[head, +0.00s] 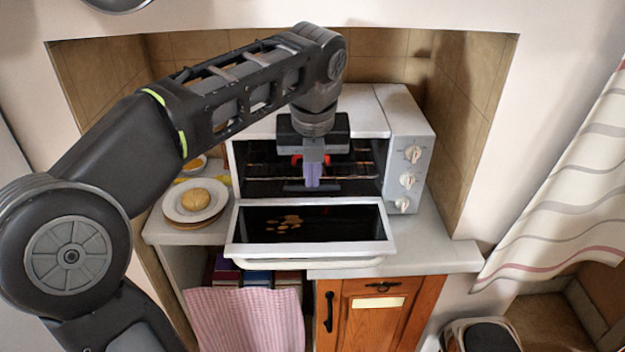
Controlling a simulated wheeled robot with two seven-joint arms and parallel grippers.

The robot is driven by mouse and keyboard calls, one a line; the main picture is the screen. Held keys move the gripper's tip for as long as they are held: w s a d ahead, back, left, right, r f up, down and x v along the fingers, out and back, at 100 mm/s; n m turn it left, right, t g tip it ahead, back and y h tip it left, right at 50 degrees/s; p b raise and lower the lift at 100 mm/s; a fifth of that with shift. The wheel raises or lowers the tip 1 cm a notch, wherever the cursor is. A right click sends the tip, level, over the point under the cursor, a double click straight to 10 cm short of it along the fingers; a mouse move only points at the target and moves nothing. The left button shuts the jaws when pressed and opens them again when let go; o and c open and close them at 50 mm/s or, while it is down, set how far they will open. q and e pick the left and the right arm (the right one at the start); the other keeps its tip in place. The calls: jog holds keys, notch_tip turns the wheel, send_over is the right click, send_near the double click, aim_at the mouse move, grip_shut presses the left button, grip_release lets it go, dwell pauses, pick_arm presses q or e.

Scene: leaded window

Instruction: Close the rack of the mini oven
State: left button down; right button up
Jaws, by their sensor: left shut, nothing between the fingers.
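The white mini oven (413,124) stands on the counter in an alcove, its glass door (345,222) folded down and open toward me. A dark wire rack (354,172) shows inside the cavity. My left arm comes in from the left and hangs down in front of the opening. My left gripper (313,184) points down at the oven mouth, its purple fingers together and empty. A dark bar lies right behind the fingertips; I cannot tell whether they touch it. The gripper and wrist hide the middle of the rack. My right gripper is not in view.
A plate with a bread roll (195,199) and a small bowl stand left of the oven. Control knobs (407,180) line the oven's right side. A pink checked towel (246,318) hangs below the counter beside a wooden cabinet (366,318). A striped curtain (570,190) hangs at right.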

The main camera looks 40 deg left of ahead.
pick_arm(q)
jog(key=x, duration=1)
jog(key=shift+w+f, duration=0.1)
jog(key=shift+w, duration=0.1)
jog(key=shift+w+a+r+p, duration=0.25)
jog(key=shift+w+a+p, duration=0.15)
jog(key=shift+w, duration=0.1)
jog(key=shift+w+a+r+p, duration=0.25)
jog(key=shift+w+a+p, duration=0.15)
jog(key=shift+w, duration=0.15)
jog(key=shift+w+a, duration=0.35)
jog(key=shift+w, duration=0.1)
